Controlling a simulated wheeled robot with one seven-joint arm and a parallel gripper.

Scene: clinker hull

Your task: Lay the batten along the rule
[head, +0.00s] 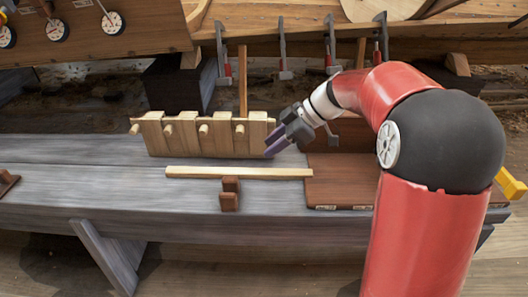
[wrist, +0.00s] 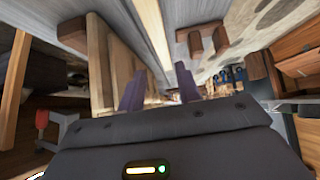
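The batten (head: 240,172), a long pale wooden strip, lies flat on the grey bench, in front of the pegged wooden rack. It also shows in the wrist view (wrist: 152,28) as a pale strip running away beyond the fingers. My gripper (head: 272,148) is above the bench at the rack's right end, behind the batten and apart from it. In the wrist view its two purple fingers (wrist: 160,88) stand apart with nothing held between them. I cannot clearly make out the rule; a brown board (head: 340,183) at right has small pale marks on its front edge.
The pegged rack (head: 205,137) stands close behind the batten. A brown wooden block (head: 229,194) sits at the batten's front side and also shows in the wrist view (wrist: 204,40). Clamps (head: 284,50) hang on the hull behind. The bench's left part is mostly clear.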

